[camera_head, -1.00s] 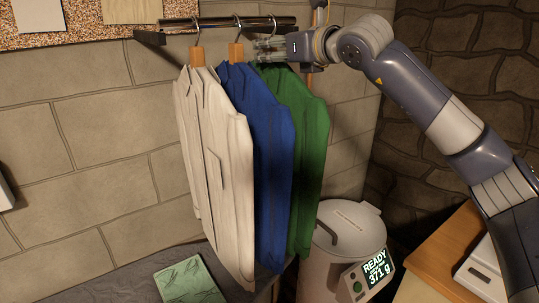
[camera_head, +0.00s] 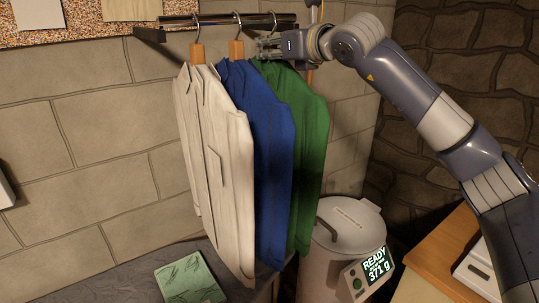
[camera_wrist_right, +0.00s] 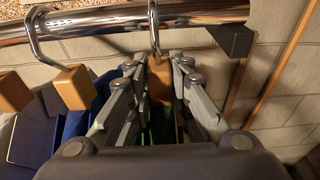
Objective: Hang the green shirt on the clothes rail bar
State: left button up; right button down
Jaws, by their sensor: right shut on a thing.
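The green shirt (camera_head: 302,130) hangs on its hanger at the right end of the row, partly behind the blue shirt. My right gripper (camera_head: 264,48) is shut on its hanger just below the hook. In the right wrist view the fingers (camera_wrist_right: 160,68) close around the hanger's wooden neck (camera_wrist_right: 159,84), with some green cloth below. The metal hook (camera_wrist_right: 154,28) rises to the clothes rail bar (camera_wrist_right: 195,11) and appears to be at it; its top is cut off there. The bar (camera_head: 215,21) also shows in the head view. My left gripper is not in view.
A blue shirt (camera_head: 262,150) and a white shirt (camera_head: 222,160) hang to the left on the same bar. A green folded item (camera_head: 190,280) lies at the lower left.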

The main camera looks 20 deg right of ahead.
jog(key=shift+r, duration=0.15)
jog(key=shift+s+d+r+p, duration=0.1)
jog(key=shift+s+r+p, duration=0.15)
jog(key=shift+r, duration=0.35)
jog(key=shift+s+d+r+p, duration=0.1)
jog(key=shift+s+r+p, duration=0.1)
jog(key=shift+r, duration=0.4)
dwell(0.3)
jog(key=shift+b, duration=0.4)
jog(key=shift+s, duration=0.1)
jog(key=shift+s+b, duration=0.1)
jog(key=shift+b, duration=0.2)
jog(key=shift+b+v, duration=0.65)
jog(key=shift+v, duration=0.2)
jog(key=shift+f, duration=0.15)
